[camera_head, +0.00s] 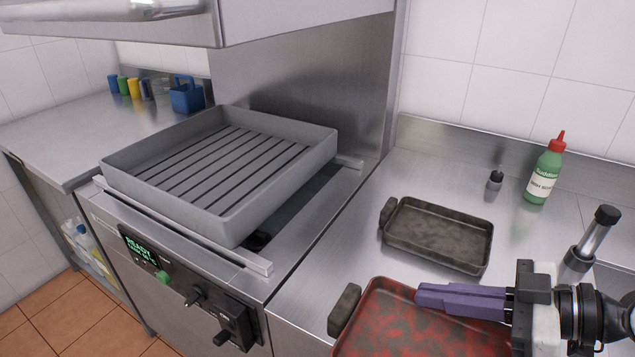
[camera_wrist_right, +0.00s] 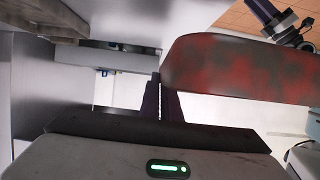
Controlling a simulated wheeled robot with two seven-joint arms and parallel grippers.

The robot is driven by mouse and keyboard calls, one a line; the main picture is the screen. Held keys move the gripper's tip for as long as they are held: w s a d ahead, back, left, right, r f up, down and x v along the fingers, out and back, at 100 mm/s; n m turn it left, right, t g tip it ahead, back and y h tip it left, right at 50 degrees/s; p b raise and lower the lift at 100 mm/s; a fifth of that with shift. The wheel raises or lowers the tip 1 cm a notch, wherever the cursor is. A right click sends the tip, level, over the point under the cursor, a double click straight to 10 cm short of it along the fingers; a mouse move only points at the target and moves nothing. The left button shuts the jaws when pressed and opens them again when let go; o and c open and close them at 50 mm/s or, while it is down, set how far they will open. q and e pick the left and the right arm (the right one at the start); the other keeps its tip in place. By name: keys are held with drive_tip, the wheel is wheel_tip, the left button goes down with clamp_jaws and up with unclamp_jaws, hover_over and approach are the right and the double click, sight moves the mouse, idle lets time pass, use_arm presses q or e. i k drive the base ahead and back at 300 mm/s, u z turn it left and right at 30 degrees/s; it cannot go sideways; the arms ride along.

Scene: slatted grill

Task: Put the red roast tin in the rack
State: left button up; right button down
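The red roast tin (camera_head: 385,325), mottled red and black with a dark handle at its left end, is at the bottom of the head view, partly cut off. My right gripper (camera_head: 425,297) reaches in from the right with purple fingers at the tin's far rim. In the right wrist view the fingers (camera_wrist_right: 158,88) are nearly together, at the end of the tin's mottled wall (camera_wrist_right: 240,68); they look shut on its rim. The grey slatted rack (camera_head: 215,165) sits on the cooker, empty. A purple-fingered part at the wrist view's upper right looks like my left gripper (camera_wrist_right: 265,12).
A dark roast tin (camera_head: 440,235) lies on the steel counter behind the red one. A green bottle (camera_head: 545,172) and a small dark-topped shaker (camera_head: 495,181) stand at the back. A steel hood (camera_head: 290,20) overhangs the rack. Cups and a blue jug (camera_head: 187,96) stand far left.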

sight(204, 181)
drive_tip(key=u, duration=0.55)
drive_tip(key=k, duration=0.65)
drive_tip(key=u, duration=0.95)
drive_tip(key=i, duration=1.75)
drive_tip(key=z, duration=0.95)
